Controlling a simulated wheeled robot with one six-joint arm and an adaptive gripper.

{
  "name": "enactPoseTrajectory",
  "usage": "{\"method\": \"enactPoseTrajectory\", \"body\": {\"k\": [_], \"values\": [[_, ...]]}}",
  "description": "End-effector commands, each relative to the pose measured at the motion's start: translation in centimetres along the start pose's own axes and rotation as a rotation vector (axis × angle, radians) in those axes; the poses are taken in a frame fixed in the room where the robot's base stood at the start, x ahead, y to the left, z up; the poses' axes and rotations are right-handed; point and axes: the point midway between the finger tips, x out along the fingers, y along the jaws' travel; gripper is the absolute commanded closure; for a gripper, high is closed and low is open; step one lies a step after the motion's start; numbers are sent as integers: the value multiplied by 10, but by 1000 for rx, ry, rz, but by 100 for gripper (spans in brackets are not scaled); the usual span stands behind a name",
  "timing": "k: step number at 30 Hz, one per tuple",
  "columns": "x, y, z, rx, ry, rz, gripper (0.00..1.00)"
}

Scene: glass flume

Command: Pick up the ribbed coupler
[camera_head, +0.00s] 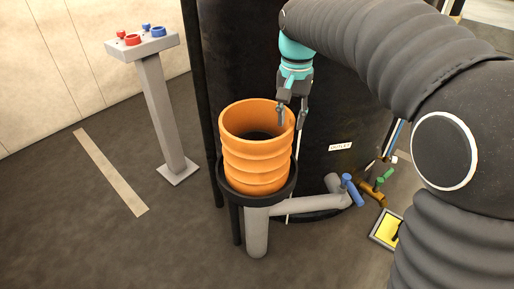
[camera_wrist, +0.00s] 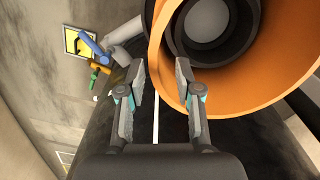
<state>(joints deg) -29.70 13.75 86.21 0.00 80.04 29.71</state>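The ribbed coupler (camera_head: 257,166) is an orange, hollow, ribbed cylinder standing upright in a black ring holder (camera_head: 233,197) in the head view. In the wrist view its orange rim (camera_wrist: 259,104) fills the upper right, with dark inner rings visible inside. My gripper (camera_head: 293,115) is at the coupler's right rim in the head view, pointing down. In the wrist view my gripper (camera_wrist: 164,78) has its two fingers spread apart, with the near part of the rim reaching between them. The rim looks closer to the right finger; I cannot tell whether they touch.
A grey pedestal (camera_head: 162,115) with red and blue knobs stands at the left. A dark tank (camera_head: 335,125) labelled outlet stands behind. A grey pipe (camera_head: 305,204) with blue and green valve handles runs right of the holder. Floor is clear at front left.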

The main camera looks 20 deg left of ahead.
Motion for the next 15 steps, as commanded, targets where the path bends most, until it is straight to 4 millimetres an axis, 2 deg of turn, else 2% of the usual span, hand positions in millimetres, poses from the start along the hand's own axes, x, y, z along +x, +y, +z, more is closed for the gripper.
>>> {"method": "enactPoseTrajectory", "body": {"k": [9,15], "values": [[42,3,7,0,-1,1,66],[48,2,7,0,0,0,66]]}}
